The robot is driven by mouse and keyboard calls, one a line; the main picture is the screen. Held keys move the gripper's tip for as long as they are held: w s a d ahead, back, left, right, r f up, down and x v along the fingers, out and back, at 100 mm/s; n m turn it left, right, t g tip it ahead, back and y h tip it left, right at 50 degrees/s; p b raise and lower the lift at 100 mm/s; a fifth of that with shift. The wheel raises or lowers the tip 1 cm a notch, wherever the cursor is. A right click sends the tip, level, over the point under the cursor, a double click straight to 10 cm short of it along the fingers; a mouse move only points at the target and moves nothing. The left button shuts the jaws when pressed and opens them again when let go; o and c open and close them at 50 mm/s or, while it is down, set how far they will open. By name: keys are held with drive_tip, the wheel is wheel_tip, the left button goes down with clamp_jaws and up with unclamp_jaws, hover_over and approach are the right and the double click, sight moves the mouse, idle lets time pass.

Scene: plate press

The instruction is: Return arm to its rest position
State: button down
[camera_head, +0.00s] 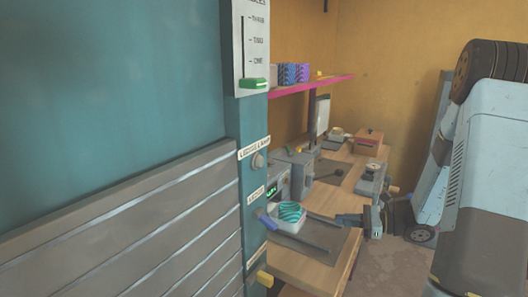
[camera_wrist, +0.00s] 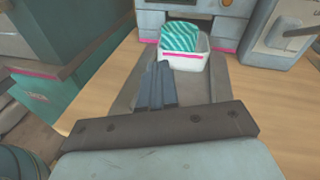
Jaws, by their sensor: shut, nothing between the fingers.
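My gripper (camera_head: 342,219) is over the near part of the wooden workbench, its fingers pointing left in the head view. In the wrist view my gripper (camera_wrist: 160,68) shows its dark fingers together, with nothing between them. A white container (camera_wrist: 184,66) with a pink stripe stands just beyond the fingertips, and a teal striped item (camera_wrist: 181,38) sits in it. In the head view the teal striped item (camera_head: 291,211) shows at the bench's left side. Whether the fingertips touch the container cannot be told; a gap seems to show in the head view.
A teal machine (camera_head: 120,70) with grey slats fills the left, with a green-handled slider (camera_head: 254,84). A pink shelf (camera_head: 310,86) holds small boxes above the bench. A brown box (camera_head: 369,141) stands at the bench's far end. Floor (camera_head: 395,265) is clear right of the bench.

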drive_tip(key=s+a+r+n+g+h, duration=0.3)
drive_tip(key=s+r+n+h, duration=0.1)
drive_tip(key=s+r+n, duration=0.25)
drive_tip(key=s+a+r+n+g+h, duration=0.3)
drive_tip(key=s+a+r+n, duration=0.15)
drive_tip(key=s, duration=0.25)
drive_tip(key=s+d+r+n+t+h, duration=0.2)
drive_tip(key=s+r+n+t+h, duration=0.1)
drive_tip(key=s+r+n+h, duration=0.1)
drive_tip(key=s+d+r+n+t+h, duration=0.3)
drive_tip(key=s+r+n+h, duration=0.1)
drive_tip(key=s+r+n, duration=0.1)
drive_tip(key=v, duration=0.3)
